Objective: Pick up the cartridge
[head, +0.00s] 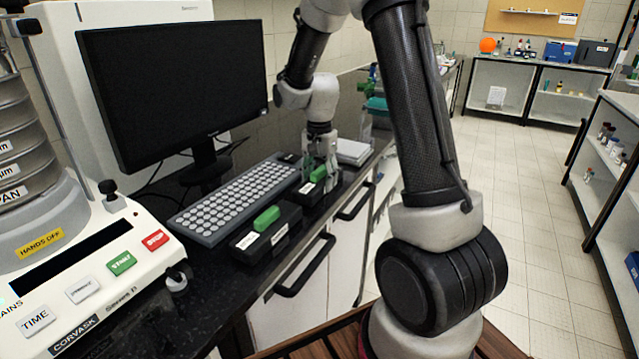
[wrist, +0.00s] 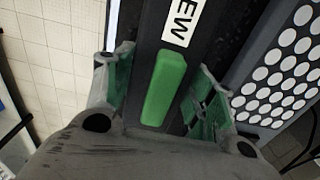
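A green cartridge (wrist: 165,88) stands out from a black holder (wrist: 146,38) with a white label, its visible letters reading "EW". The same cartridge shows in the head view (head: 318,174), partly covered by my fingers. My gripper (wrist: 163,76) is open above the holder, with one green-padded finger on each side of the cartridge. Gaps show between the cartridge and both fingers. In the head view my gripper (head: 321,168) points down over the farther holder. A second green cartridge (head: 266,218) sits in a nearer black holder (head: 252,243) with white labels.
A grey keyboard (head: 235,198) lies just left of the holders. A monitor (head: 175,85) stands behind it. The sieve shaker (head: 90,275) is at the left. A pale box (head: 353,151) lies beyond my gripper. The counter's front edge with drawer handles (head: 305,268) is close.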

